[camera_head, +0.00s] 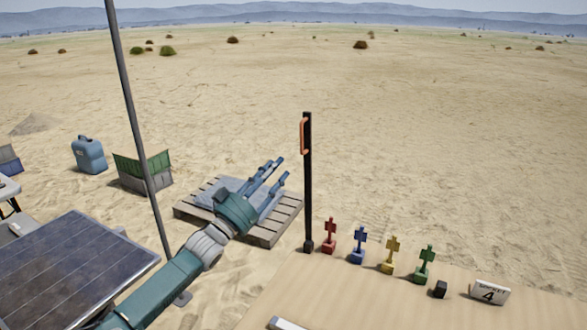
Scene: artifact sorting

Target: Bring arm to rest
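My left arm comes in from the lower left. My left gripper (276,183) is open, its blue-grey fingers spread apart with nothing between them. In the picture it overlaps the wooden pallet (262,236) on the sand, left of the black post. My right gripper is not in this view.
A sand-coloured table (400,300) fills the lower right. A solar panel (70,270) lies left.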

